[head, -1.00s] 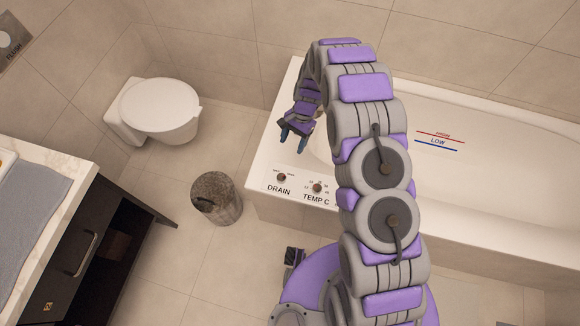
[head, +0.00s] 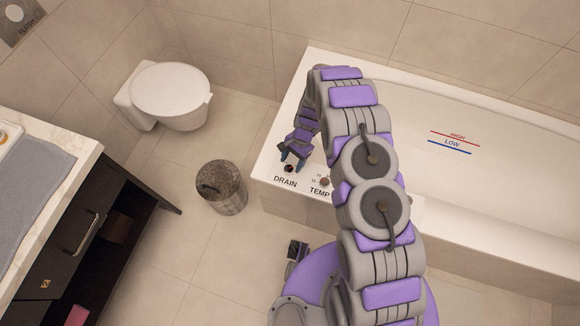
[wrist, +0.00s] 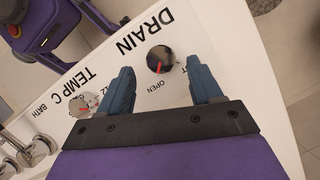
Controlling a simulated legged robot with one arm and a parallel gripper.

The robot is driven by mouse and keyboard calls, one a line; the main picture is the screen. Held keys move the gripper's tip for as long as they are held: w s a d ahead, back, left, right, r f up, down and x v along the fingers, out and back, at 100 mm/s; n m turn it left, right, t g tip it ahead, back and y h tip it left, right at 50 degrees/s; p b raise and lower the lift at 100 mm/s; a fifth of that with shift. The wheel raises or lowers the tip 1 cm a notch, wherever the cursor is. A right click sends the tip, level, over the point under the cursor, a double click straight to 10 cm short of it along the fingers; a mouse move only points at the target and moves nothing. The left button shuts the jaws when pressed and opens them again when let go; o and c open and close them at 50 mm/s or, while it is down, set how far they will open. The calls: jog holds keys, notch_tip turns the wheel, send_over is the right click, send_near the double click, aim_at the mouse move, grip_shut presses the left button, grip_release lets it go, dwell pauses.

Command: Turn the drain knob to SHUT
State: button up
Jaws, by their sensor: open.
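The drain knob (wrist: 160,59) is a dark round knob with a red pointer, below the DRAIN label in the wrist view. Its pointer is on the side of the OPEN mark; the other mark is mostly hidden by a finger. In the head view the knob (head: 289,168) sits on the tub's corner panel. My gripper (wrist: 163,82) is open and empty, with its blue fingertips on either side of the knob and apart from it. In the head view my gripper (head: 291,159) is right at the knob.
The temperature knob (wrist: 82,104) is close to one finger, with metal taps (wrist: 34,150) beyond it. The bathtub (head: 500,110) extends right. A speckled bin (head: 222,188) stands on the floor left of the tub. A toilet (head: 170,95) is at the back left.

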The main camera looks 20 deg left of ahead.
aim_at(289, 168)
jog(key=shift+b+x, duration=0.3)
jog(key=shift+x, duration=1.35)
jog(key=shift+a, duration=0.1)
jog(key=shift+r, duration=0.1)
jog(key=c, duration=1)
